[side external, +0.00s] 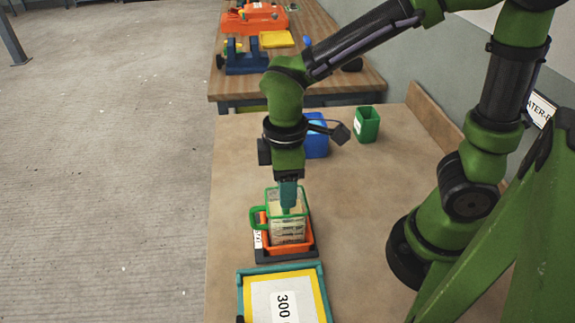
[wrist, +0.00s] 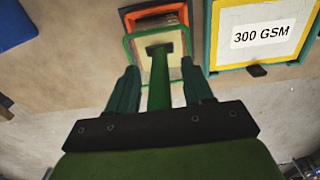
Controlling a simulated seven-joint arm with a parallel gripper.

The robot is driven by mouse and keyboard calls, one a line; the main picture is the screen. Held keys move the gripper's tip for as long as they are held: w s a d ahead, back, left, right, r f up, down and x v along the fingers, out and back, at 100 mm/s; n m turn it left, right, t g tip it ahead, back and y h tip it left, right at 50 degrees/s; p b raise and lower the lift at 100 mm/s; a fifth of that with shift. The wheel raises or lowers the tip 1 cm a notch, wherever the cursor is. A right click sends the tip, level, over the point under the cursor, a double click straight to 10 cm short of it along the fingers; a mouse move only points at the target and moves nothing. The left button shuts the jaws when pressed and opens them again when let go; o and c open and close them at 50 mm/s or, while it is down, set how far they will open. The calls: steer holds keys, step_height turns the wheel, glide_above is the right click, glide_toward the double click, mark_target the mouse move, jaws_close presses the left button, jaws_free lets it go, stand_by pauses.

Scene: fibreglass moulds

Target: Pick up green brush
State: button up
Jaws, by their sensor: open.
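The green brush (wrist: 160,80) shows in the wrist view as a long green handle with a dark end inside a clear green-rimmed jug. The handle lies between the two fingers of my gripper (wrist: 160,68), with a gap on each side. In the side view my gripper (side external: 288,194) points down at the mouth of the jug (side external: 287,230); its teal fingers largely hide the brush there. My gripper is open. The jug has a green handle on its left side in the side view.
The jug stands in an orange holder (side external: 297,247) on a dark base. A yellow-and-teal framed "300 GSM" panel (side external: 260,300) lies close in front. A blue container (side external: 316,140) and a green bin (side external: 367,124) stand farther back. The bench right of the jug is clear.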

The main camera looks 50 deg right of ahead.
steer(key=shift+c, duration=0.5)
jaws_close()
steer(key=shift+r, duration=0.15)
